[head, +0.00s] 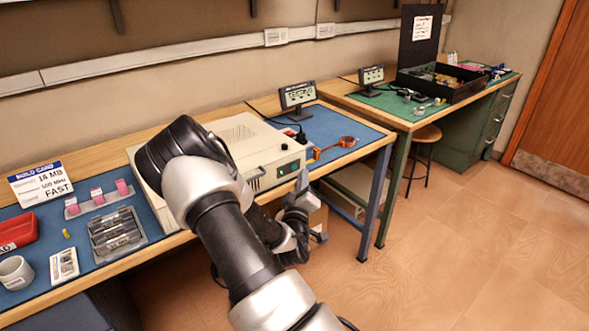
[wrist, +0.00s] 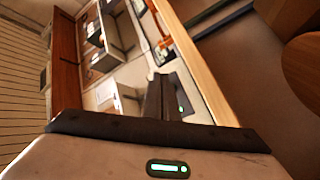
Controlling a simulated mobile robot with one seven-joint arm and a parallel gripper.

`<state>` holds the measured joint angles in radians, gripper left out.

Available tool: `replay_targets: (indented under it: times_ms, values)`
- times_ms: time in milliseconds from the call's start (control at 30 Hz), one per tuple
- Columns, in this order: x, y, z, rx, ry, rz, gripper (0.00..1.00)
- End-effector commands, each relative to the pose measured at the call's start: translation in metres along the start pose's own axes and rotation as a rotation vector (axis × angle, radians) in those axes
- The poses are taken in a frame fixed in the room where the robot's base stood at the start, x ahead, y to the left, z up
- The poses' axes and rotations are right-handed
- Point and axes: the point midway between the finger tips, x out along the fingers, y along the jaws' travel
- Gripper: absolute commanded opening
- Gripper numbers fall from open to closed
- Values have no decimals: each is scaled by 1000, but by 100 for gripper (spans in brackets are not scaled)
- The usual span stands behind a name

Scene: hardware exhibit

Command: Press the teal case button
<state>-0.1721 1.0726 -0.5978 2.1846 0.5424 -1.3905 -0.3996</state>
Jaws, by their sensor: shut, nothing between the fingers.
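The beige case (head: 245,145) stands on the blue-matted bench. A dark panel on its front holds a small green-teal button (head: 282,170). In the wrist view a small green light (wrist: 181,108) shows on a dark panel close beside the fingers, which partly cover the panel. My gripper (head: 303,180) is near the bench's front edge, just right of and slightly below the panel in the head view, partly hidden by my arm. In the wrist view its dark fingers (wrist: 158,92) are together with nothing between them. I cannot tell whether they touch the case.
An orange tool (head: 338,146) and a small display (head: 297,95) are right of the case. A grey tray (head: 116,233), pink-topped blocks, a red bin (head: 18,232) and a cup (head: 15,272) are at left. A stool (head: 424,140) stands by the second bench. The floor at right is clear.

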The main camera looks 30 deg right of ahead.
Motion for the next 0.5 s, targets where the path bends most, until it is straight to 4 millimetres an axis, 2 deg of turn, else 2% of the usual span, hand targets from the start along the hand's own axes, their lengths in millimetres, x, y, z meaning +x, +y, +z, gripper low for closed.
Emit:
replay_targets:
  times_ms: [300,500]
  values:
    - [-22,16,17,-2,-2,1,0]
    - [-28,21,20,-1,-1,0,0]
